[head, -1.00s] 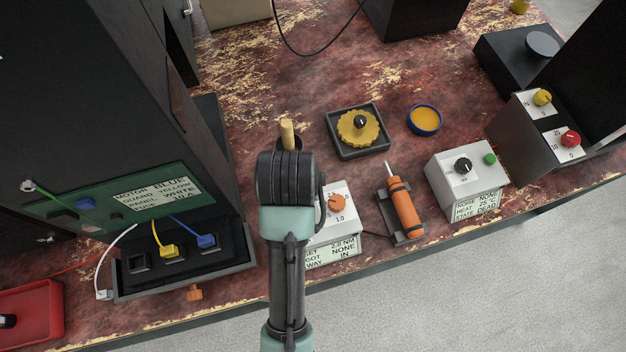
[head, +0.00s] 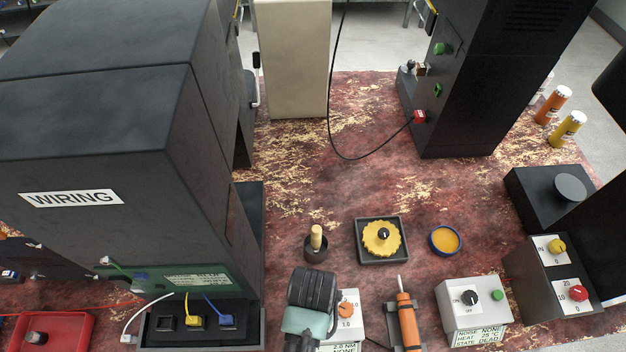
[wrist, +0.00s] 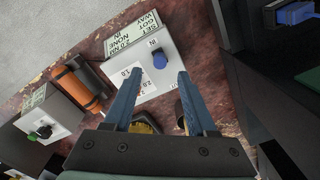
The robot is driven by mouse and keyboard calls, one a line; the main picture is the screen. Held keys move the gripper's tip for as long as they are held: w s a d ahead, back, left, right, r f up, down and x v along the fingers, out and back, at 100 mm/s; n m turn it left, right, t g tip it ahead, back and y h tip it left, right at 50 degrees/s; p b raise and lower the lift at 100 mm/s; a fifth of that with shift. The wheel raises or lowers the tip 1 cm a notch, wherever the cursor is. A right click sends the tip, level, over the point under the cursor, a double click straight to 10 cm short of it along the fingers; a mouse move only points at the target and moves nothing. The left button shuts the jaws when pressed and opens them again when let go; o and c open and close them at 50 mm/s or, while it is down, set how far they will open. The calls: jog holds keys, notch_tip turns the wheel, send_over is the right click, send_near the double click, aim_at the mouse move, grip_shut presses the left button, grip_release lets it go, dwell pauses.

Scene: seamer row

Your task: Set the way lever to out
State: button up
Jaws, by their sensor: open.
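The torque box (wrist: 168,40) is white, with a sign reading SET, GOT NONE and WAY; the last value is hard to read in the wrist view. A blue knob-like lever (wrist: 160,60) stands on its top beside a small IN mark. My gripper (wrist: 158,76) is open and empty, its two blue fingers spread over the box top, with the blue lever just beyond and between the tips. In the head view the box (head: 350,328) is partly covered by my arm, which hides the lever and my fingers. An orange dial (head: 345,309) shows there.
An orange screwdriver (head: 406,320) lies in a holder right of the box. A grey box with a black knob (head: 470,297) stands further right. A yellow wheel (head: 381,238) in a tray and a cup with a wooden handle (head: 316,237) are behind. The wiring cabinet (head: 110,220) is left.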

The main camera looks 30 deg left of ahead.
notch_tip(320, 180, down, 7)
jog(key=shift+r, duration=0.2)
grip_shut()
dwell(0.3)
dwell(1.2)
